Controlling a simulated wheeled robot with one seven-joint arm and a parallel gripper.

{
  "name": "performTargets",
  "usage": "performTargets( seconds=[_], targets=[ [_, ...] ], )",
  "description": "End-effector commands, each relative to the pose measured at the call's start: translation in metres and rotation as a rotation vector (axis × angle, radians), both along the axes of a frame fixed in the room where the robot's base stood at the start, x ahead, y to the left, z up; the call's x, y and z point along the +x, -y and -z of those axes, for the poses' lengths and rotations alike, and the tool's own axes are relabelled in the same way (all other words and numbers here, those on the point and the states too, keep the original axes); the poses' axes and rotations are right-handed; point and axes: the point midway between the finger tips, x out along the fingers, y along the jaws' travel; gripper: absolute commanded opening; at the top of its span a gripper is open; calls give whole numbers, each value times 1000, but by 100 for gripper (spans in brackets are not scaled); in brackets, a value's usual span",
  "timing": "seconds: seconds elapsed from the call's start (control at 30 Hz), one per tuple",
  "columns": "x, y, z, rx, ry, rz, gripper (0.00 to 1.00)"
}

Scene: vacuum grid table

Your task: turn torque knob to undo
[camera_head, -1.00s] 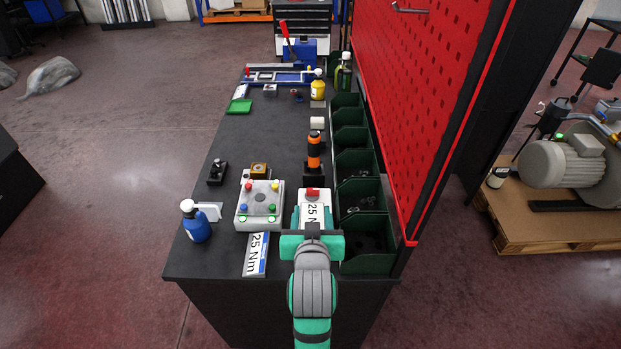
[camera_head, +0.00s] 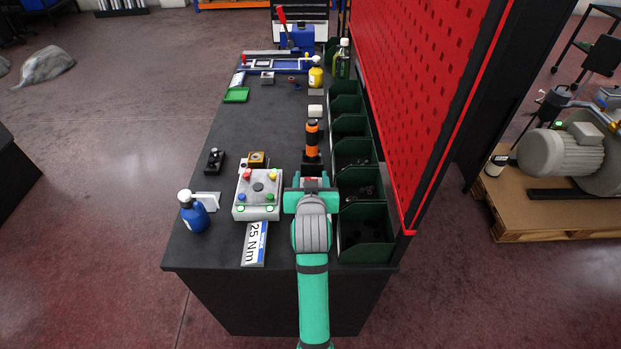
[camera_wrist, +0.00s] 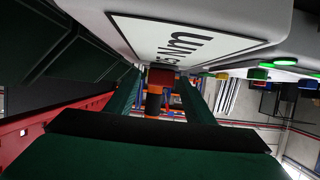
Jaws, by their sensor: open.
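The white box's 25 Nm label (camera_wrist: 185,40) fills the top of the wrist view.
An orange and black tool (camera_head: 312,138) stands just beyond the knob. Green bins (camera_head: 365,222) and a red pegboard (camera_head: 430,100) line the right.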

Motion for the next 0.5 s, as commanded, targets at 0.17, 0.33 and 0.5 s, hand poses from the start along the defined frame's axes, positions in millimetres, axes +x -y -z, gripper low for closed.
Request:
performTargets(
  seconds=[0.17, 0.33, 0.5],
  targets=[
    [2, 0, 1, 0, -1, 0, 48],
    [2, 0, 1, 0, -1, 0, 41],
    [2, -1, 1, -1, -1, -1, 7]
  ],
)
